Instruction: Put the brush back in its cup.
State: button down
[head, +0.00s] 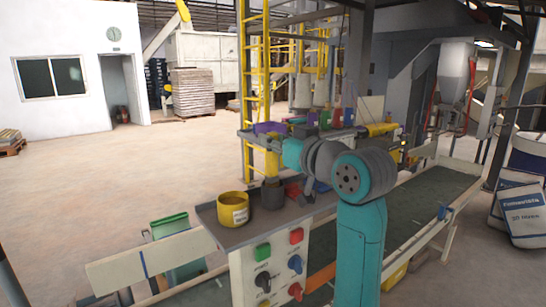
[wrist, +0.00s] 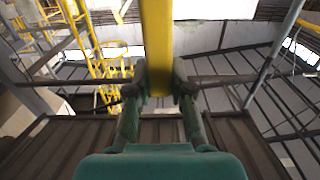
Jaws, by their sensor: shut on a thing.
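My gripper (head: 290,153) is teal and reaches over the far end of a grey-topped panel stand. In the wrist view its two fingers (wrist: 159,82) are closed on a yellow bar, which looks like the brush (wrist: 157,40). In the head view a yellow upright piece, seemingly the brush (head: 272,163), shows just left of my gripper. A dark grey cup (head: 272,196) stands on the stand right below it. I cannot tell whether the brush's lower end is inside or above the cup. No bristles are clearly visible.
A yellow pot (head: 233,210) with a white label stands on the stand top (head: 252,236), left of the dark cup. A red item (head: 292,191) lies right of the cup. A conveyor belt (head: 420,195) runs behind. Coloured bins (head: 300,130) stand beyond my gripper.

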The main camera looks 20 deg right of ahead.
aim_at(275, 156)
jog(key=shift+f, duration=1.65)
jog(key=shift+f, duration=0.1)
jog(key=c, duration=1)
grip_release()
jog(key=shift+c, duration=0.2)
jog(key=v, duration=1.2)
